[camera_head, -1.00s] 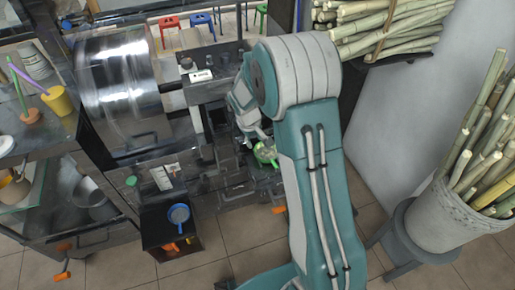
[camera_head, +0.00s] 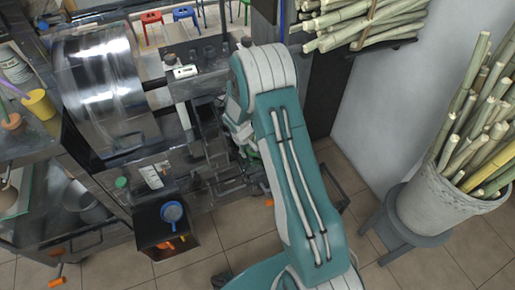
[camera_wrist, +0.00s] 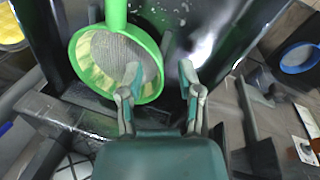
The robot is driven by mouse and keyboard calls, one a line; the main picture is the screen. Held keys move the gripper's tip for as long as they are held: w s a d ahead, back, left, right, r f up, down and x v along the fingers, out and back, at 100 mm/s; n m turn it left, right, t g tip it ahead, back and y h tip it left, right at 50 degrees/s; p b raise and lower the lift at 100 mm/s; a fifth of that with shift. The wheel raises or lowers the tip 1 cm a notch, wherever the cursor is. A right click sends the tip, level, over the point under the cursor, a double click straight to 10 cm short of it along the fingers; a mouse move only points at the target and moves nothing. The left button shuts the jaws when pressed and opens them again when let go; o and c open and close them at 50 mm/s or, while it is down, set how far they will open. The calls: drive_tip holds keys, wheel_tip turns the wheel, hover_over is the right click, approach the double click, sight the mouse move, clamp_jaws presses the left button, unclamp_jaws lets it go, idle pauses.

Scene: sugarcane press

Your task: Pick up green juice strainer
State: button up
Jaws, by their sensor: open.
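The green strainer (camera_wrist: 117,66), a round mesh bowl with a bright green rim and handle, shows in the wrist view at upper left. Its handle points to the top edge, and it sits over a dark metal tray or trough. My gripper (camera_wrist: 160,80) is open, with its two fingers apart just below and right of the strainer. The left finger overlaps the right part of the strainer in the picture; whether it touches cannot be told. In the head view the strainer is mostly hidden behind my arm.
A blue strainer (camera_head: 172,212) lies on a dark box in front of the press; it also shows in the wrist view (camera_wrist: 299,57). The press drum (camera_head: 100,90) stands at left. A cane bucket (camera_head: 445,205) stands on a stool at right. Cane bundles (camera_head: 360,20) lie above.

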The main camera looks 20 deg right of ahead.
drive_tip(key=shift+d+f, duration=0.15)
drive_tip(key=shift+f, duration=0.3)
drive_tip(key=shift+c, duration=0.3)
clamp_jaws()
drive_tip(key=shift+r, duration=0.1)
